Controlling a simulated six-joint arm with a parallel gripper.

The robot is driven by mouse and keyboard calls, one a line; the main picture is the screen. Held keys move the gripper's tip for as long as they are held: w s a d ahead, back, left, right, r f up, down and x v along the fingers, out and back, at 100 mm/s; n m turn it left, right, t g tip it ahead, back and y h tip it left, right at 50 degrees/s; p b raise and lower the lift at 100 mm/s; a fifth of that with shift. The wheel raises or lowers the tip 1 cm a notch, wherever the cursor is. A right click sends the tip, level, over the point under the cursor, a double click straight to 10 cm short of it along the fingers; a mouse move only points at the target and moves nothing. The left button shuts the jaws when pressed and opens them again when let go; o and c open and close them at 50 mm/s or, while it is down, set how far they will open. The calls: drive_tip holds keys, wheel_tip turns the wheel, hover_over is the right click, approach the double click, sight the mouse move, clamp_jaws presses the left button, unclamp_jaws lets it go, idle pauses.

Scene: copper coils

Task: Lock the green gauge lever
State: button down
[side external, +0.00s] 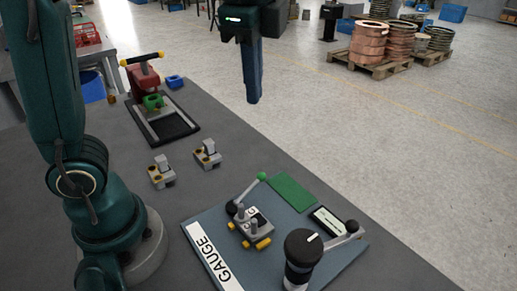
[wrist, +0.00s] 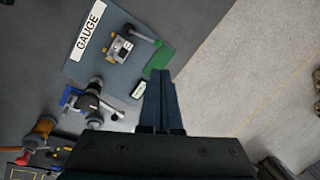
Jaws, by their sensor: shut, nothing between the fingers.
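The gauge lever has a green ball knob (side external: 262,177) on a grey arm that slants up to the right from a small metal block (side external: 251,224) with yellow feet. It stands on the blue-grey gauge plate (side external: 205,220), next to a flat green patch (side external: 292,193). In the wrist view the metal block (wrist: 122,47) is at the upper left, and the green patch (wrist: 158,58) lies just beyond my fingertips in the picture. My gripper (side external: 254,98) is shut and empty, high above the table's far edge and clear of the lever. It points down with fingers together (wrist: 159,75).
A black-topped post (side external: 303,250) and a lever with a dark ball (side external: 350,228) stand at the plate's near right. Two small metal blocks (side external: 161,172) (side external: 207,154) sit left of the plate. A red and green fixture (side external: 150,90) is at the back left.

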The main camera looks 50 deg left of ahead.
sight(248, 192)
drive_tip(key=w+d+f+m+g+y, duration=0.1)
drive_tip(key=w+d+f+m+g, duration=0.1)
drive_tip(key=w+d+f+m, duration=0.2)
drive_tip(key=w+d+f, duration=0.1)
drive_tip(key=d+f, duration=0.2)
drive_tip(key=f, duration=0.2)
drive_tip(key=shift+w+y, duration=0.25)
drive_tip(key=shift+y, duration=0.05)
drive_tip(key=shift+f, duration=0.15)
drive_tip(key=shift+g, duration=0.3)
drive_tip(key=x, duration=1)
drive_tip(key=shift+f, duration=0.1)
drive_tip(key=shift+s+a, duration=0.2)
drive_tip(key=shift+a, duration=0.9)
drive_tip(key=shift+s+a+f, duration=0.1)
drive_tip(key=shift+a+f, duration=0.1)
drive_tip(key=shift+a, duration=0.55)
